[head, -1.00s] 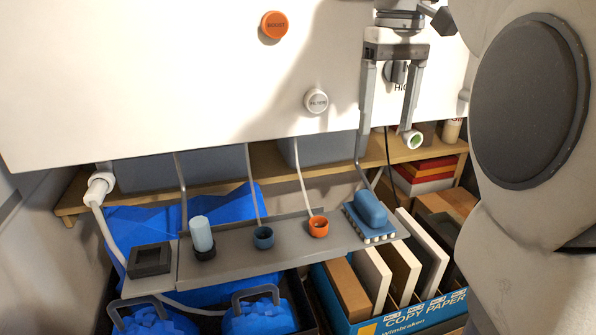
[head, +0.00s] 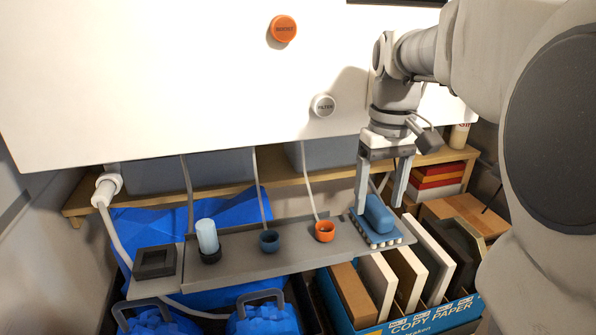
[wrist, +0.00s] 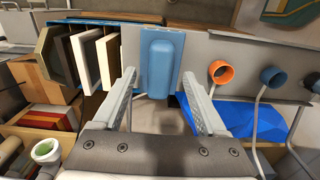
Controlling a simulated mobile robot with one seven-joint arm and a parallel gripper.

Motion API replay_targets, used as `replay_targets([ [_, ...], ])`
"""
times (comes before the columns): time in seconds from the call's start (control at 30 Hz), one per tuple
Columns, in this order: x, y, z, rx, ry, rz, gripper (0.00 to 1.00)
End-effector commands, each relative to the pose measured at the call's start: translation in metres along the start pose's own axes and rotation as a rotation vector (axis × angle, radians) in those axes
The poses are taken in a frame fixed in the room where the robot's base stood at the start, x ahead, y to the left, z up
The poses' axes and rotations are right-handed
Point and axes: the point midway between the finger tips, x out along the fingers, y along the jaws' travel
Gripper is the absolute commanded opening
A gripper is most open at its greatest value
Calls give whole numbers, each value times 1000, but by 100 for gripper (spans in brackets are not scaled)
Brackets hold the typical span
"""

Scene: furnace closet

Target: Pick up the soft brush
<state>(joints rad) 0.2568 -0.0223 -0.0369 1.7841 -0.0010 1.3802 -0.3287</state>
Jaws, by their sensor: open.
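The soft brush (head: 379,214) is a blue block-like handle on a blue base with pale bristle tufts along its edge. It lies at the right end of a grey metal shelf (head: 290,252). My gripper (head: 378,208) is open and points down at the brush, its two fingers to either side of the handle in the head view. In the wrist view the brush (wrist: 160,62) lies beyond the fingertips (wrist: 159,82), lined up between them. The fingers do not visibly touch it.
On the shelf stand an orange cup (head: 325,232), a dark blue cup (head: 269,241), a light blue cylinder (head: 207,236) and a black square holder (head: 155,262). A white panel (head: 200,80) rises behind. A copy paper box (head: 415,322) with upright boards sits below right.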

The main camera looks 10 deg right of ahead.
Motion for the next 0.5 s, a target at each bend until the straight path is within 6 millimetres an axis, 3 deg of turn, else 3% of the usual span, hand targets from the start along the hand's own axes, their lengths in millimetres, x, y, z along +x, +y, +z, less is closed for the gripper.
replay_targets([
  [0.2,22,0,0,1,0,0,75],
  [0.43,23,0,0,1,1,0,75],
  [0.5,23,0,0,1,1,0,62],
])
